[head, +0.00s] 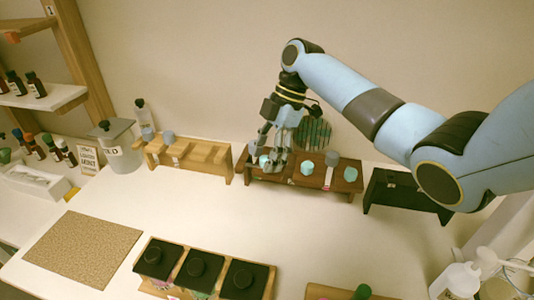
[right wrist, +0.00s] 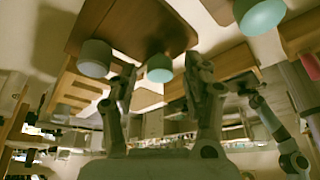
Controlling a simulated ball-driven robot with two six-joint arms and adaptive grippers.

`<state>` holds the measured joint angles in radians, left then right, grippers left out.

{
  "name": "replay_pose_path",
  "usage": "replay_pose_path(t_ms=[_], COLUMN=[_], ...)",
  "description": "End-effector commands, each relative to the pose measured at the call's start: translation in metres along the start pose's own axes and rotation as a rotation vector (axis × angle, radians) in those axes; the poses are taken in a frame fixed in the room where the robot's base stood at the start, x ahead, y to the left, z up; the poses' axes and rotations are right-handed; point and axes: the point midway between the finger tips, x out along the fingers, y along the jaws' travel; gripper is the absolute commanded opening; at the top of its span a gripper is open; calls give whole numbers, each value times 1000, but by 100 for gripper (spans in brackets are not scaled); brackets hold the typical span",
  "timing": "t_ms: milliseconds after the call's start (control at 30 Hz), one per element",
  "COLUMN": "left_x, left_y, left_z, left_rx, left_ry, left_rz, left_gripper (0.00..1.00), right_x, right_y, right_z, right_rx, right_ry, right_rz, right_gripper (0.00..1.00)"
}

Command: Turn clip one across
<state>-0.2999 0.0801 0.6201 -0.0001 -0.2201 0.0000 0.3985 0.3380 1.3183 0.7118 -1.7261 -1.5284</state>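A dark brown wooden rack (head: 320,183) stands at the back middle of the table, with teal caps (head: 307,168) and a grey-topped upright piece with a pinkish lower part (head: 331,168). My right gripper (head: 270,160) reaches down at the rack's left end, near another teal cap (head: 264,160). In the right wrist view its two fingers (right wrist: 160,78) stand apart, with a small teal cap (right wrist: 159,68) between them and gaps beside it. A larger grey-teal cap (right wrist: 94,58) is left of the fingers. I cannot tell which part is clip one. My left gripper is out of view.
A light wooden rack (head: 205,157) stands left of the brown one, and a black rack (head: 405,197) stands right. The middle of the table is clear.

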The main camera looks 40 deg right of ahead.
Motion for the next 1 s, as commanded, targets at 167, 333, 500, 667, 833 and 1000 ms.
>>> replay_pose_path(t_ms=[167,333,500,667,833,1000], left_x=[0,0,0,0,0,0], left_y=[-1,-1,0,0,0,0], left_z=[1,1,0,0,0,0], left_rx=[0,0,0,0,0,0], left_ry=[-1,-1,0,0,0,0], left_rz=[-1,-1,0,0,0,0], left_gripper=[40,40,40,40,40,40], right_x=[-1,-16,-52,-87,-112,-120], right_y=[0,1,2,1,1,0], right_z=[0,0,1,1,0,0], right_rx=[0,-1,-1,0,0,0], right_ry=[0,-1,-3,-2,-1,0], right_rz=[1,4,6,4,2,0], right_gripper=[49,49,49,49,49,49])
